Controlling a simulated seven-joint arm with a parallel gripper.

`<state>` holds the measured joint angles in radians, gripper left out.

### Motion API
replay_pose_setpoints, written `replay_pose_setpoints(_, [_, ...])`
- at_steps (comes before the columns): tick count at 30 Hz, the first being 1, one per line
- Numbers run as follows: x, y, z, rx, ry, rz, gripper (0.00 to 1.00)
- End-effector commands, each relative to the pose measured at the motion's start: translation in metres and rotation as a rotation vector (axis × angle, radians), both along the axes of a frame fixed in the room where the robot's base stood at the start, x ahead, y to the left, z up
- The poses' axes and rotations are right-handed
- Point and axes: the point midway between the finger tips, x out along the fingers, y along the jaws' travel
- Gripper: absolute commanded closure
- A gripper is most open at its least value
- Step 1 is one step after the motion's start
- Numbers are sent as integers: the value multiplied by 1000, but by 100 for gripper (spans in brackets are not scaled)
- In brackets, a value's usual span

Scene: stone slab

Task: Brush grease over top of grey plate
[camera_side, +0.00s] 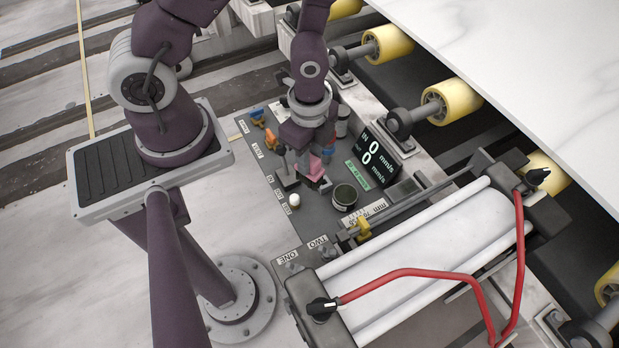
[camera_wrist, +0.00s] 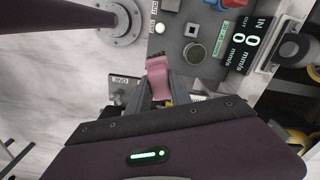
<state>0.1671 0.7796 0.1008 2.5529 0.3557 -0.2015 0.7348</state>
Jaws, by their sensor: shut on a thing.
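My gripper (camera_side: 306,172) is shut on a pink piece (camera_side: 316,170), above the dark grey panel. In the wrist view the pink piece (camera_wrist: 158,78) sticks out between the two fingers (camera_wrist: 160,94). The flat dark grey panel (camera_side: 318,222) is the clearest grey plate in view. I cannot tell whether it is the task's plate or see grease on it.
A display (camera_side: 374,150) reading zeros stands beside the tin. A white knob (camera_side: 295,200), an orange piece (camera_side: 270,138) and a blue piece (camera_side: 257,113) are on the panel. White rollers with a red hose (camera_side: 420,271) lie front right. A pale slab (camera_side: 530,60) and yellow rollers (camera_side: 452,98) are beyond.

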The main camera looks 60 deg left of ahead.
Motion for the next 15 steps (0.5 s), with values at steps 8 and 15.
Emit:
replay_pose_setpoints(8, [1, 0, 51, -3, -4, 3, 100])
replay_pose_setpoints(15, [37, -8, 52, 20, -9, -1, 100])
